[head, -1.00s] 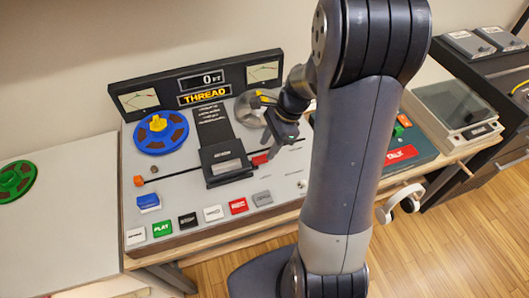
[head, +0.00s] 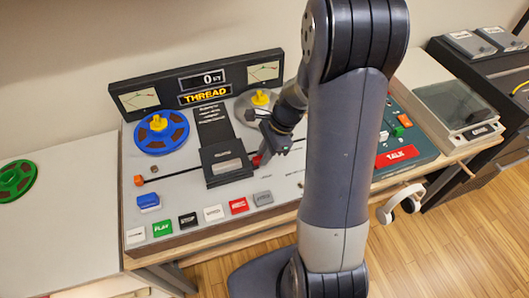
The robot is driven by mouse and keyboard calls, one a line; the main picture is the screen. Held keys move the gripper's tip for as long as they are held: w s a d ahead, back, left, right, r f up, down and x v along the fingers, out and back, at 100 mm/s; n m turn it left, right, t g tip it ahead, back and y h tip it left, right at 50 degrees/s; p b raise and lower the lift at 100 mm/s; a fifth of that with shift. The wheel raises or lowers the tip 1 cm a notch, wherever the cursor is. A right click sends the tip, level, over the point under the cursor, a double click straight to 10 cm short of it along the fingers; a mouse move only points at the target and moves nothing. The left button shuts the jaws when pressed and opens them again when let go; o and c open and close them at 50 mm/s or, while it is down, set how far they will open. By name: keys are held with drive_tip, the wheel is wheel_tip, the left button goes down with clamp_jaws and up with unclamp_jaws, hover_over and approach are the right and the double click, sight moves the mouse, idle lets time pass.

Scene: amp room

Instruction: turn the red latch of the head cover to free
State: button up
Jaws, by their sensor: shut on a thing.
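The tape machine's black head cover (head: 228,163) sits in the middle of the panel in the head view. The red latch (head: 257,160) is at its right edge, a small red piece partly hidden by my gripper. My gripper (head: 264,157) points down at the cover's right side and is shut on the red latch. The fingertips are small and dark here, and the exact angle of the latch is hard to tell.
A blue reel (head: 162,133) is at the left and a grey reel (head: 255,106) at the right, behind my arm. A row of buttons, including a green PLAY button (head: 162,228), lines the front. A TALK panel (head: 397,156) is to the right.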

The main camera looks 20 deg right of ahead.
clamp_jaws()
drive_tip(key=shift+n, duration=0.3)
drive_tip(key=n+g+p, duration=0.1)
drive_tip(key=n, duration=0.2)
drive_tip(key=shift+g, duration=0.3)
drive_tip(key=n, duration=0.2)
drive_tip(key=n+g+h, duration=0.1)
drive_tip(key=n, duration=0.2)
drive_tip(key=shift+g+p, duration=0.3)
drive_tip(key=shift+p, duration=0.05)
drive_tip(key=n, duration=0.2)
drive_tip(key=n+g+h, duration=0.1)
drive_tip(key=n, duration=0.1)
drive_tip(key=shift+n+h, duration=1.2)
drive_tip(key=shift+n, duration=1.4)
